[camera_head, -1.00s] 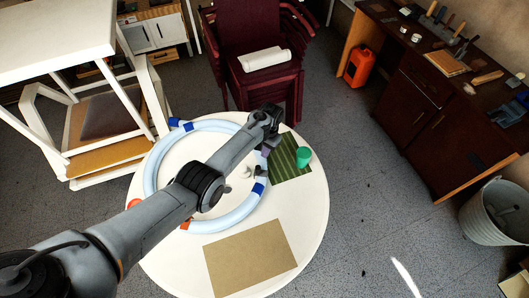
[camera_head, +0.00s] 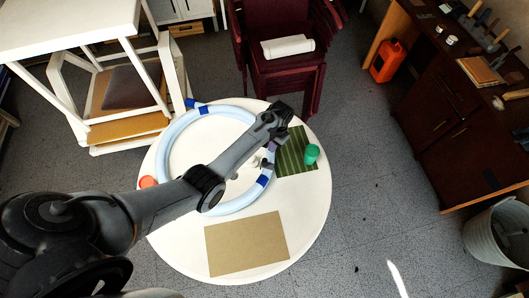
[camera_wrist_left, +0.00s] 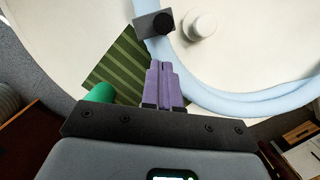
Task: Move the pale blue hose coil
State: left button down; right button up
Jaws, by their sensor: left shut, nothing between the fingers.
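The pale blue hose coil (camera_head: 238,205) is a large ring with dark blue bands, lying on a round white table (camera_head: 312,215). My left arm crosses over it and hides part of its near left side. My left gripper (camera_head: 271,147) is at the coil's right side, its purple fingers shut and empty. In the left wrist view the shut fingers (camera_wrist_left: 165,82) point at the coil (camera_wrist_left: 262,103), close beside or over its tube; I cannot tell whether they touch. My right gripper is not in view.
A striped green mat (camera_head: 293,158) and a green cup (camera_head: 312,153) are right of the coil. A tan sheet (camera_head: 247,243) lies in front, an orange item (camera_head: 148,182) at left. A small white cylinder (camera_wrist_left: 200,25) stands inside the ring. Stacked maroon chairs (camera_head: 285,75) stand behind.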

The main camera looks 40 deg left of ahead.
aim_at(263, 159)
pick_arm(q)
jog(key=s+p, duration=0.2)
jog(key=s, duration=0.3)
jog(key=shift+r, duration=0.1)
jog(key=shift+f, duration=0.8)
jog(key=shift+a+f, duration=0.1)
jog(key=shift+f, duration=0.1)
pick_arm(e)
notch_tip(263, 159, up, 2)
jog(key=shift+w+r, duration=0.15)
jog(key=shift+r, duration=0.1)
